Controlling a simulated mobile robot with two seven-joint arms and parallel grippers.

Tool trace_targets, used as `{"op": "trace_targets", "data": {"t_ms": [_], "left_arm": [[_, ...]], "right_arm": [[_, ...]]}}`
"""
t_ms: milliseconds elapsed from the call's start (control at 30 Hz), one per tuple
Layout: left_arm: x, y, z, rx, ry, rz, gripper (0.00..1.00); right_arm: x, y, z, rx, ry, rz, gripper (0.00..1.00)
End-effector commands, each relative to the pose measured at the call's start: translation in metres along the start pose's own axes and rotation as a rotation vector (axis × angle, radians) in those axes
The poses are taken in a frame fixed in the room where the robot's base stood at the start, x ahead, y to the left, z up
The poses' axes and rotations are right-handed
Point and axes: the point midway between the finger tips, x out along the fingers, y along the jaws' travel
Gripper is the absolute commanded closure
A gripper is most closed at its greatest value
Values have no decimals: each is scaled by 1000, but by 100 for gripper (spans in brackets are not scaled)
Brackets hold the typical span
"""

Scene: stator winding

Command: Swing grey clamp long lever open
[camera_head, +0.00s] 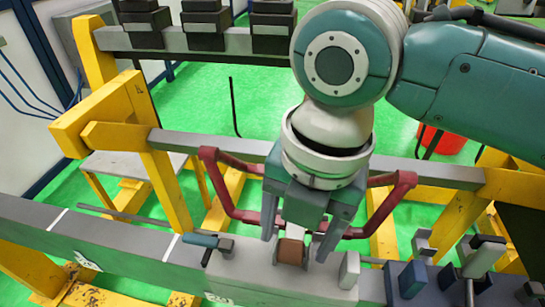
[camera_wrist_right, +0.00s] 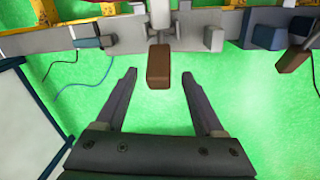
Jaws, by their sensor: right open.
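My right gripper (camera_head: 297,240) comes down from above at the grey beam (camera_head: 130,245), with its two fingers spread. A brown block-shaped grip (camera_head: 291,251) shows between the fingertips. In the right wrist view this brown grip (camera_wrist_right: 158,66) hangs from a pale grey clamp part (camera_wrist_right: 160,20). It lies between the tips of my open right gripper (camera_wrist_right: 158,75), with a visible gap on both sides. The grip looks like the end of the clamp's long lever; the rest is largely hidden by my gripper in the head view. My left gripper is not in view.
A teal-handled clamp (camera_head: 205,243) stands left on the beam. A grey block (camera_head: 349,270), a blue clamp (camera_head: 411,278) and a grey clamp (camera_head: 482,255) stand right. A red bent bar (camera_head: 222,190) flanks my gripper. Another brown grip (camera_wrist_right: 293,59) hangs at right.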

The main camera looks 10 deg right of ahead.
Motion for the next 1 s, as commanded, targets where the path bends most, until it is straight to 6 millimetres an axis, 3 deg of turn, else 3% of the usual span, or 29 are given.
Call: {"op": "trace_targets", "data": {"t_ms": [200,567,1000], "left_arm": [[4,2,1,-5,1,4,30],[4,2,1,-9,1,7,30],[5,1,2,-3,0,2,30]], "right_arm": [[31,0,-1,-1,1,0,30],[38,0,0,-1,-2,1,30],[37,0,0,0,-1,1,78]]}}
